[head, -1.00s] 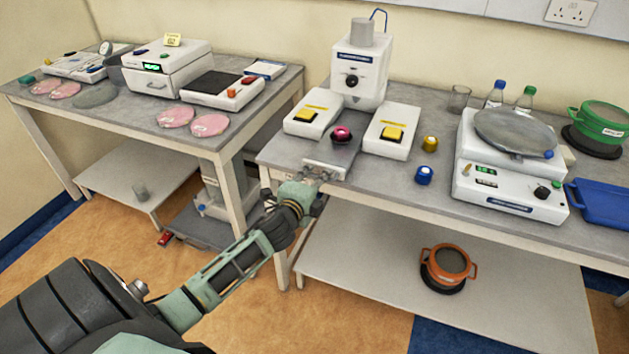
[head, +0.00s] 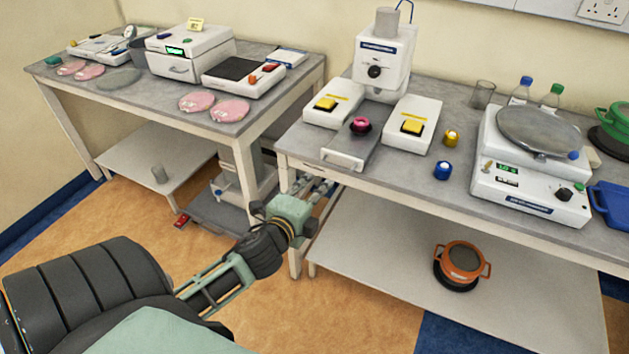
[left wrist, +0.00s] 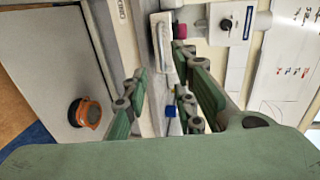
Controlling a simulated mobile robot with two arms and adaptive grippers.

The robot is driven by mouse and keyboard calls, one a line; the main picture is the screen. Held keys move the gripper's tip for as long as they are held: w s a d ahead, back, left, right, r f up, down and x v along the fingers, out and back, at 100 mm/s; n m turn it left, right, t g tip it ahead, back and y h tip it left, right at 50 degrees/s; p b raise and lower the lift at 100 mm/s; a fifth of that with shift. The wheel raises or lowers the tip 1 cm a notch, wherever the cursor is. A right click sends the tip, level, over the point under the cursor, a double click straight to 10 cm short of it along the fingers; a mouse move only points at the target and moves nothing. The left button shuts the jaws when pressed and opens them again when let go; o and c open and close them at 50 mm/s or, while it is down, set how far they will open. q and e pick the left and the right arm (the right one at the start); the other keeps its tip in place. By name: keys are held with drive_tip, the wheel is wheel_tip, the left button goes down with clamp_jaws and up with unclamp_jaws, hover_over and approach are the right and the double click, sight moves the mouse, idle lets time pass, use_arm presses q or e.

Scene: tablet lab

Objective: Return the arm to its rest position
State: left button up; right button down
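My left arm comes in from the lower left in the head view. Its gripper (head: 318,188) is in front of the right table's front-left edge, lower than the tabletop, with nothing in it. In the left wrist view the gripper (left wrist: 160,100) is open, its two green fingers wide apart with a gap between them. The grey slide plate with a front handle (head: 345,160) is at the table edge, apart from my fingers. A pink-and-black knob-like piece (head: 360,125) sits on that plate. My right gripper is not in view.
The white dispenser (head: 384,62) stands behind two yellow-button boxes (head: 412,128). A blue-capped piece (head: 442,170) and a yellow one (head: 451,138) stand to the right. An orange pot (head: 462,262) is on the lower shelf. Open floor (head: 345,310) lies in front.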

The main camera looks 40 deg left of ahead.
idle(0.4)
use_arm(q)
drive_tip(key=s+d+f+n+g, duration=0.15)
drive_tip(key=s+f, duration=0.25)
drive_tip(key=f, duration=0.7)
drive_tip(key=s+f+n+g+h, duration=0.1)
drive_tip(key=s+f+n+g, duration=0.25)
drive_tip(key=f, duration=0.75)
drive_tip(key=s+d+f+n+g, duration=0.15)
drive_tip(key=s+f, duration=0.35)
drive_tip(key=f, duration=0.7)
drive_tip(key=s+d+f+n+g+h, duration=0.1)
drive_tip(key=s+d+f, duration=0.3)
drive_tip(key=s, duration=0.6)
drive_tip(key=s+d+f+n+g, duration=0.3)
drive_tip(key=s+d+f+g, duration=0.1)
drive_tip(key=s+f, duration=0.4)
drive_tip(key=s+d+f+n+g+h, duration=0.1)
drive_tip(key=s+d+f, duration=0.3)
drive_tip(key=s, duration=0.8)
wheel_tip(320, 180, down, 3)
drive_tip(key=shift+r+n+g+h, duration=0.15)
drive_tip(key=shift+n+g+h, duration=0.15)
drive_tip(key=shift+n+g, duration=0.45)
